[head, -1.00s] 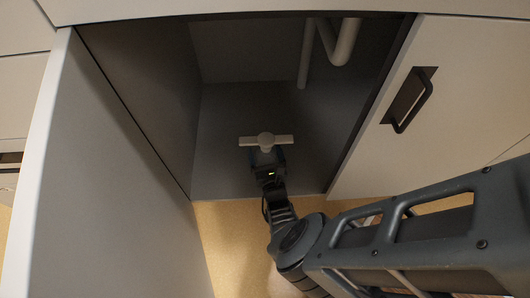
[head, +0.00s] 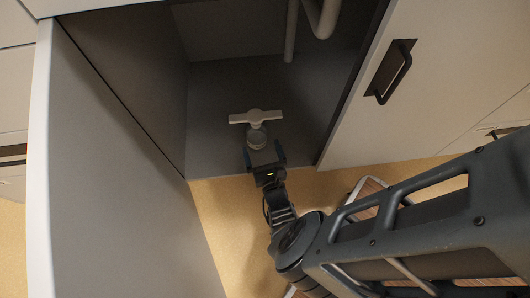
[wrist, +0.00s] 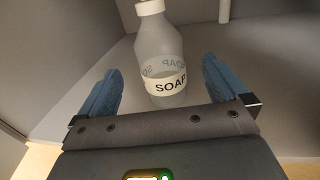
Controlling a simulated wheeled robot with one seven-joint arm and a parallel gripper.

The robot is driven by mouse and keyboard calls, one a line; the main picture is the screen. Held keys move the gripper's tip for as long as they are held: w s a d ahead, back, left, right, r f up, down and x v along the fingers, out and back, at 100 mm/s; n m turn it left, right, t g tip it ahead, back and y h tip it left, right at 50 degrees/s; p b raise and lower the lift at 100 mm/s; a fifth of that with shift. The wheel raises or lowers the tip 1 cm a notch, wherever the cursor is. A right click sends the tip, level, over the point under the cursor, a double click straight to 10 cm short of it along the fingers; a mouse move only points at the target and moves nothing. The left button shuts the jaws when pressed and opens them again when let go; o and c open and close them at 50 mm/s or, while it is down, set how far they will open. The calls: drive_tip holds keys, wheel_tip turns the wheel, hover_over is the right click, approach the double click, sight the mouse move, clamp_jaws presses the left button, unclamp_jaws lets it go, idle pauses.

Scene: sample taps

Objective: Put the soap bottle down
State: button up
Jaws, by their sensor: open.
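The soap bottle (head: 257,138) is a pale translucent bottle with a white T-shaped top. It stands upright on the grey cabinet floor (head: 215,150), near the front edge. In the wrist view the bottle (wrist: 165,60) shows its white cap and a white band reading SOAP; its very top is cut off. My gripper (head: 264,153) is just in front of the bottle at the cabinet opening.
An open door panel (head: 110,180) stands on the left. A closed door with a dark handle (head: 391,72) is on the right. White pipes (head: 291,30) hang at the back of the cabinet. The cabinet floor around the bottle looks clear.

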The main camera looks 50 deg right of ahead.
drive_tip(key=shift+v, duration=1.6)
